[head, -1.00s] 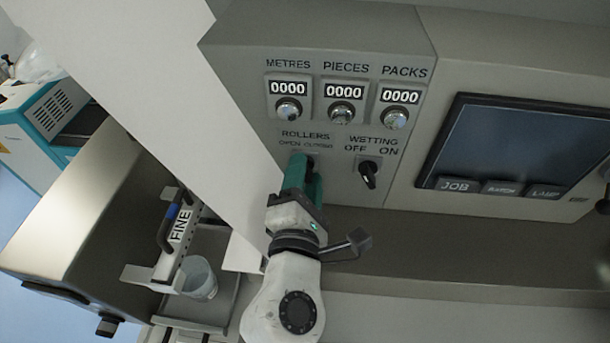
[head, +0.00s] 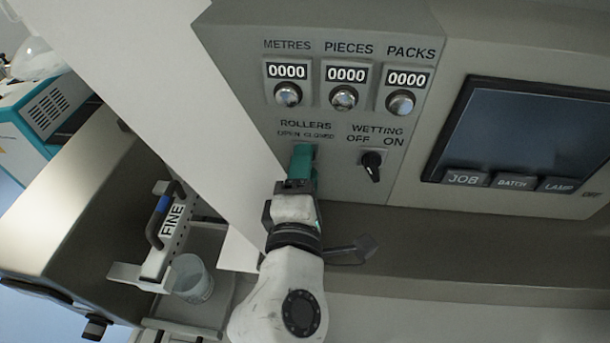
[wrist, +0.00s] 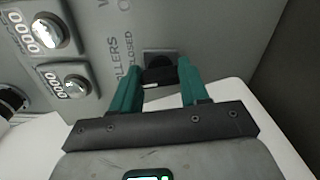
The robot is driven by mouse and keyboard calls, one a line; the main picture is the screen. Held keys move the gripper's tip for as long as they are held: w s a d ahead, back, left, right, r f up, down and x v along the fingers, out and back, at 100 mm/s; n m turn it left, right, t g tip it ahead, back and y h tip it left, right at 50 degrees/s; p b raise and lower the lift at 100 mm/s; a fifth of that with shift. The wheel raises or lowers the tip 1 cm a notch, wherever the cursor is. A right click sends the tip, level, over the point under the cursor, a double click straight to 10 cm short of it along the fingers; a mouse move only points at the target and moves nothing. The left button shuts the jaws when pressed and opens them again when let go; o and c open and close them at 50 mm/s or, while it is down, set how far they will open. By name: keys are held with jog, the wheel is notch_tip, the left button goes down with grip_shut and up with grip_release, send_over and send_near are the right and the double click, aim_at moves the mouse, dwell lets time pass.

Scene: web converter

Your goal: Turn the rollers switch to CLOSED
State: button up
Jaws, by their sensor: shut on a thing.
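The rollers switch (wrist: 158,75) is a black knob on the grey panel, seen between my teal fingers in the wrist view. A white mark shows at its lower left edge. I cannot tell its exact setting. In the head view my gripper hides it. The words OPEN and CLOSED stand above it under the ROLLERS label (head: 305,126). My gripper (head: 302,160) reaches up to the panel there. It also shows in the wrist view (wrist: 157,80), shut on the switch with a finger on each side.
The black wetting switch (head: 371,166) is just right of my gripper. Counters with round knobs (head: 344,97) sit above. A dark screen (head: 520,125) with buttons is at the right. A white post (head: 170,90) runs diagonally close to my gripper's left.

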jog(key=shift+f+m+b, duration=0.2)
jog(key=shift+m+b, duration=0.35)
jog(key=shift+m, duration=0.35)
jog(key=o, duration=1.1)
jog(key=shift+r, duration=0.1)
jog(key=shift+c, duration=0.2)
jog(key=shift+s, duration=0.1)
jog(key=s+b, duration=0.2)
jog(key=s, duration=0.8)
jog(key=shift+s+a, duration=0.15)
jog(key=shift+s, duration=0.15)
jog(key=shift+c, duration=0.5)
